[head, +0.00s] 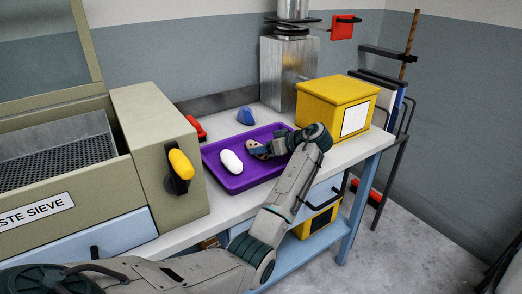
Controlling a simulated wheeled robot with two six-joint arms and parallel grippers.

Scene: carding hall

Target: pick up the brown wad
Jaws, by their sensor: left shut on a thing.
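A small light-brown wad (256,147) with dark specks is in the purple tray's area, towards its right half. My left gripper (261,151) reaches it from the right, over the tray, and is shut on it. The fingers and wrist hide part of the wad. I cannot tell whether the wad touches the tray floor. A white wad (231,162) lies in the purple tray (232,184), to the left of the gripper. My right gripper is not in view.
A blue lump (245,116) sits on the bench (183,236) behind the tray. A yellow box (328,104) stands to the right, close to my left wrist. The waste sieve (152,143) with its yellow-handled knob (181,165) stands at the left. A metal duct rises behind.

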